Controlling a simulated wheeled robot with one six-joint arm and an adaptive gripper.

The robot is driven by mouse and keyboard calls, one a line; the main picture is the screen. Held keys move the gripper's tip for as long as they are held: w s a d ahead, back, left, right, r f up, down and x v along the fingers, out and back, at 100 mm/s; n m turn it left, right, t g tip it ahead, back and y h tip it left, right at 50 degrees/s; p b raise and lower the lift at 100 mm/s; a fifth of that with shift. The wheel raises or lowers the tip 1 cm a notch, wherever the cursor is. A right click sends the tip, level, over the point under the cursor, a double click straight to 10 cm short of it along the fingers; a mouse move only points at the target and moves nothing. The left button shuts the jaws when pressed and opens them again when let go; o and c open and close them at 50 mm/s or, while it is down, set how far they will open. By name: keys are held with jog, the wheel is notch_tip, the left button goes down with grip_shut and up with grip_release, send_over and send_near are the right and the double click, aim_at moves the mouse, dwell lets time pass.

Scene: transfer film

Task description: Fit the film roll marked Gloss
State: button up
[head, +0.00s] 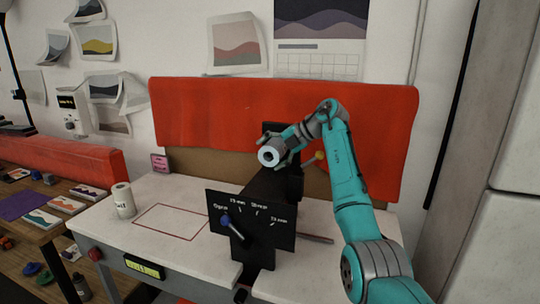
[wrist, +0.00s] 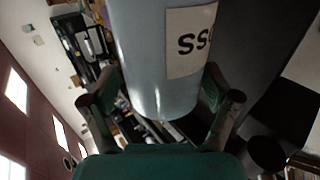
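The film roll (wrist: 150,50) is pale and cylindrical; its white label shows "ss", the rest being cut off in the wrist view. It lies between the two fingers of my gripper (wrist: 160,100), which look closed on its sides. In the head view the held roll (head: 268,156) shows its round end with a core hole. My gripper (head: 285,148) holds it above the black machine (head: 262,182) on the white table. The machine's front panel (head: 275,222) has a marked scale and a lever with a blue knob (head: 226,219). Whether the roll touches the machine is hidden.
Another white roll (head: 122,202) with a small label stands upright on the white table (head: 150,190), left of a red-outlined rectangle (head: 170,222). A red padded board (head: 220,115) stands behind. A side table (head: 50,228) at left holds prints and small objects.

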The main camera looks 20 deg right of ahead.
dwell(0.3)
jog(key=v, duration=1.2)
